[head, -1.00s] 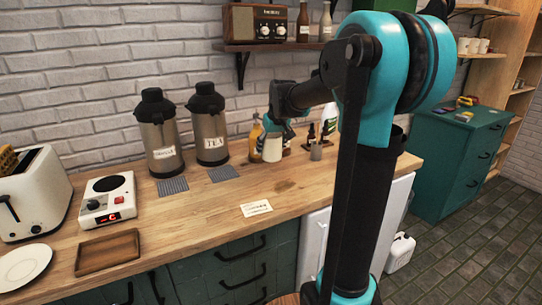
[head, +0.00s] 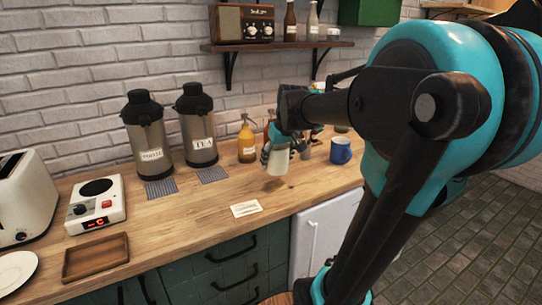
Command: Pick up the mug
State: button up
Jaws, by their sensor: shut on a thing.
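My gripper (head: 277,147) is above the wooden counter (head: 220,225), in front of the bottles by the wall. It is shut on a cream, cup-shaped mug (head: 278,163), which hangs upright and looks a little above the counter, with a dark shadow below it. The fingers and wrist hide its upper part, and I cannot see a handle clearly. A blue mug (head: 340,151) stands on the counter to the right, apart from my gripper.
An amber bottle (head: 246,143) stands left of my gripper. Two dispensers, the tea one (head: 197,125) and another (head: 147,135), stand further left. A white card (head: 246,208), hot plate (head: 96,202), wooden tray (head: 96,257) and toaster (head: 27,195) are also there. The counter's middle front is mostly clear.

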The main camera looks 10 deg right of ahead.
jog(key=s+d, duration=0.2)
jog(key=s, duration=0.5)
jog(key=shift+d, duration=0.15)
dwell(0.4)
dwell(2.7)
